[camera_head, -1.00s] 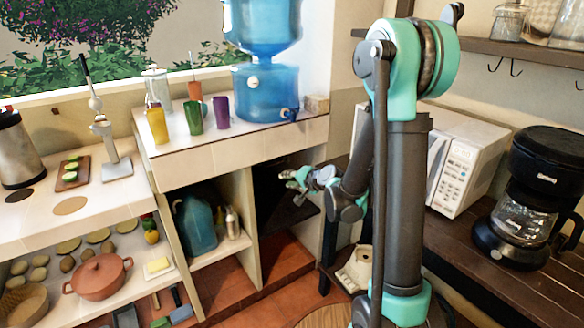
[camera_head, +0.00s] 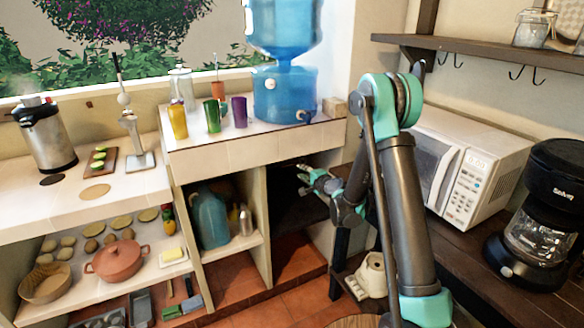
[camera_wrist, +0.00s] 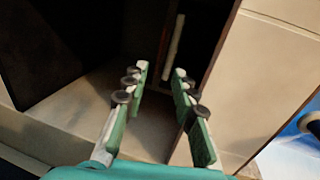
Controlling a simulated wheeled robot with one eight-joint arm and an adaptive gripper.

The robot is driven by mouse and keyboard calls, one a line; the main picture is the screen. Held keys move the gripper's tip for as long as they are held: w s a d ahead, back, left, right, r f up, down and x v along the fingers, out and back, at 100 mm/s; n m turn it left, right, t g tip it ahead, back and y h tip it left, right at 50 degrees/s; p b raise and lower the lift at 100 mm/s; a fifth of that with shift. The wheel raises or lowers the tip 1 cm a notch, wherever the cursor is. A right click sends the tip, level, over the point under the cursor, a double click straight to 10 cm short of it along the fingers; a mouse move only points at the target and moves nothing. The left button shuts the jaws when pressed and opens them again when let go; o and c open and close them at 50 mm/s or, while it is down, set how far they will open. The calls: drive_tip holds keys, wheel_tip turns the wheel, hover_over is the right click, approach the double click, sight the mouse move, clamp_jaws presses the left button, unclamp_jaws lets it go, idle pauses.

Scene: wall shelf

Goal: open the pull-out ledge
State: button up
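The pull-out ledge seems to be the dark slab (camera_head: 296,214) in the right-hand compartment under the counter; I cannot tell how far out it is. My gripper (camera_head: 304,178) is at the mouth of this compartment, above the slab. In the wrist view my gripper (camera_wrist: 160,85) is open and empty, its two padded fingers apart. Beyond the fingertips a pale bar (camera_wrist: 174,38), perhaps a handle, lies along a narrow dark recess. The fingers appear apart from it. Whether the bar belongs to the ledge is unclear.
Above the compartment is the tiled counter (camera_head: 250,150) with cups and a blue water dispenser (camera_head: 285,95). A blue jug (camera_head: 210,220) stands in the left compartment. A microwave (camera_head: 470,165) and coffee maker (camera_head: 545,215) stand at the right. A pale object (camera_head: 370,277) sits low beside my arm.

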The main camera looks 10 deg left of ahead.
drive_tip(key=x, duration=1)
drive_tip(key=shift+w+a, duration=0.2)
drive_tip(key=shift+w, duration=0.05)
drive_tip(key=shift+f, duration=0.1)
clamp_jaws()
